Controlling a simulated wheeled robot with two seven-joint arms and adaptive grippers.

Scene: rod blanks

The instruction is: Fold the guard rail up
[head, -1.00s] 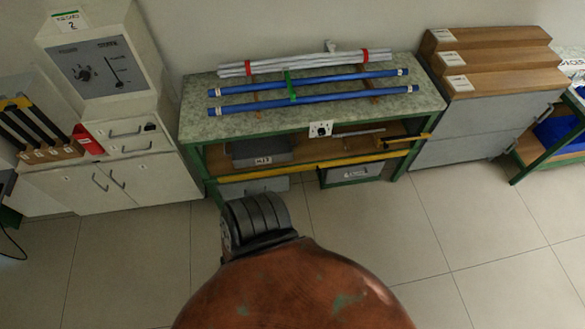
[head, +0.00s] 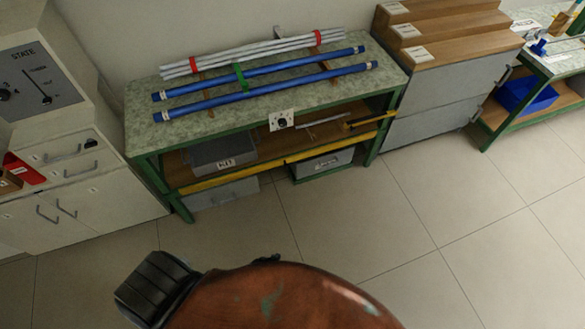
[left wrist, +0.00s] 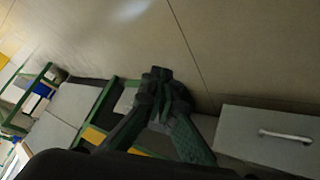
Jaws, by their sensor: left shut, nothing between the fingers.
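The yellow guard rail (head: 300,155) runs along the front of the green-framed bench (head: 150,160), below the worktop, across the lower shelf opening. It slants up to the right in the head view. A yellow piece of it also shows beside the green frame in the left wrist view (left wrist: 95,135). My left gripper (left wrist: 160,75) is shut and empty in the left wrist view, pictured in front of the bench. I cannot tell its exact distance from the rail. Its fingers are not clearly visible in the head view. My right gripper is not in view.
A white plate with a black knob (head: 282,120) is on the bench's front edge. Blue rods (head: 265,92) and pale rods (head: 250,55) lie on top. Grey bins (head: 225,150) sit below. Cabinets flank the bench. The floor (head: 400,220) in front is clear.

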